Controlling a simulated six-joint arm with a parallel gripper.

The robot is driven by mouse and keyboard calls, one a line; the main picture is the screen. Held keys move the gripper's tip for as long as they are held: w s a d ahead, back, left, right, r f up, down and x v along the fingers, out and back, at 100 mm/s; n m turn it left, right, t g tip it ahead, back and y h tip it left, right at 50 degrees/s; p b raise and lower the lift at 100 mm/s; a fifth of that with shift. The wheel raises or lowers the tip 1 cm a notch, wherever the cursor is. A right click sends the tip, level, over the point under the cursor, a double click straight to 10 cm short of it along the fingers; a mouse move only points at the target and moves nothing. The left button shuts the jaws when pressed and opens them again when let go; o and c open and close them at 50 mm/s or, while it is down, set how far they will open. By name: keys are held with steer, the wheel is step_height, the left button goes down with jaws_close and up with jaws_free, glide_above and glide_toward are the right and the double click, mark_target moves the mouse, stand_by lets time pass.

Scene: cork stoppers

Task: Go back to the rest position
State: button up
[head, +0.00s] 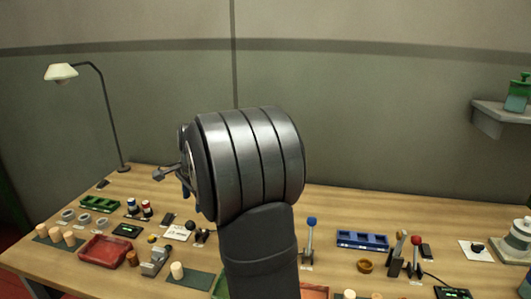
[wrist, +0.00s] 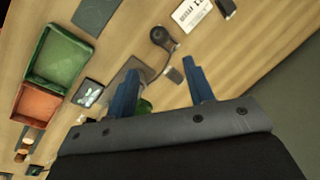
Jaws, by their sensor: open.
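My gripper (wrist: 163,68) shows its two blue fingers in the wrist view, spread apart with nothing between them, above the table. In the head view my gripper (head: 172,175) is mostly hidden behind the thick grey arm end and points left, raised over the table. Pale cork stoppers (head: 55,234) stand on a dark mat at the left of the table. Another pale stopper (head: 177,270) stands on a dark green mat near the front. A browner stopper (head: 132,258) stands beside the red tray. Small stoppers (wrist: 31,137) also show at lower left in the wrist view.
A red tray (head: 105,250) and a green rack (head: 100,203) are at left; a blue tray (head: 362,240) and levers (head: 310,240) are at right. A lamp (head: 62,72) stands at back left. A green tray (wrist: 62,58) and orange tray (wrist: 38,105) adjoin in the wrist view.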

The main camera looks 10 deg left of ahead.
mark_target(193, 228)
steer(key=x, duration=1.6)
steer(key=shift+f, duration=0.1)
steer(key=shift+w+r, duration=0.35)
steer(key=shift+w, duration=0.05)
